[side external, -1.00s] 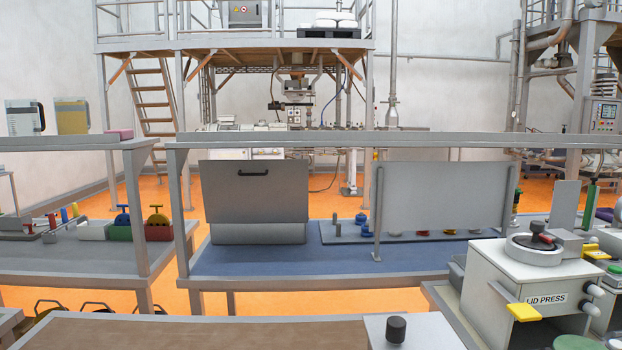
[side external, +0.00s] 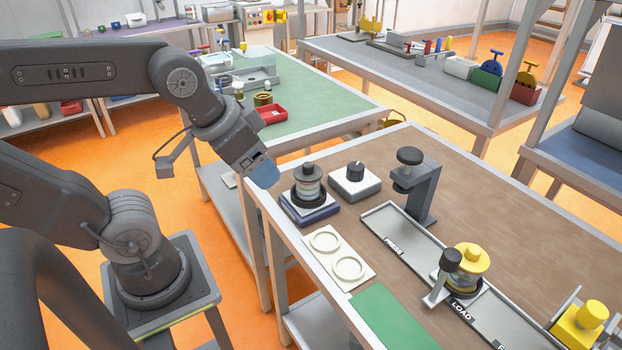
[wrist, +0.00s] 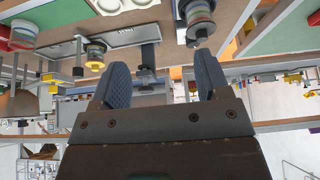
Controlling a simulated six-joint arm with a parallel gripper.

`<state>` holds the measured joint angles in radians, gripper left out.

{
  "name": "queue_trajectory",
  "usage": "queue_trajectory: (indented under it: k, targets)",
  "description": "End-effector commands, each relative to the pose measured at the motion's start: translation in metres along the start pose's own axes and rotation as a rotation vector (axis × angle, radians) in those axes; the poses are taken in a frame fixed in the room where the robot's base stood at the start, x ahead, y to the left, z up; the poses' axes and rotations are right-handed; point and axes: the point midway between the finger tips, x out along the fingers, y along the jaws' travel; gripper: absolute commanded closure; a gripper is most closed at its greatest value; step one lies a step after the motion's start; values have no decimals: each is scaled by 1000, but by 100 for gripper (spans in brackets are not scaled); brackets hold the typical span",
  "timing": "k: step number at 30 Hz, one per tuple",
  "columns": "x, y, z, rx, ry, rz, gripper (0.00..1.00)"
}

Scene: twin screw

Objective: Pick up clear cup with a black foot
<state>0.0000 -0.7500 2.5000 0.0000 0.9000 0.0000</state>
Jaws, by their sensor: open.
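A clear cup with a black foot and a black knobbed top (side external: 309,187) stands upright on a dark blue block near the left edge of the brown bench in the side view. It also shows upside down at the top of the wrist view (wrist: 200,20). My gripper (side external: 264,175) is just left of the cup and slightly higher, apart from it. Its fingers are hard to make out in the side view. In the wrist view my gripper (wrist: 163,78) has two blue-grey fingers spread wide with nothing between them.
A white box with a black knob (side external: 355,181) and a dark post stand (side external: 422,190) are right of the cup. A plate with two rings (side external: 338,258) lies in front. A yellow-topped cup (side external: 467,262) stands on the tray.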

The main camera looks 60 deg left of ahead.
Motion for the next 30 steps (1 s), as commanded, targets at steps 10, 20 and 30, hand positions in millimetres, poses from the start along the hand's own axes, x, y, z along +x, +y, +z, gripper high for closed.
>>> queue_trajectory:
  k: [10,20,30]
  targets:
    - [0,0,0,0,0,0,31]
    - [0,0,0,0,0,0,15]
    - [12,-10,-25,-211,-71,-82,15]
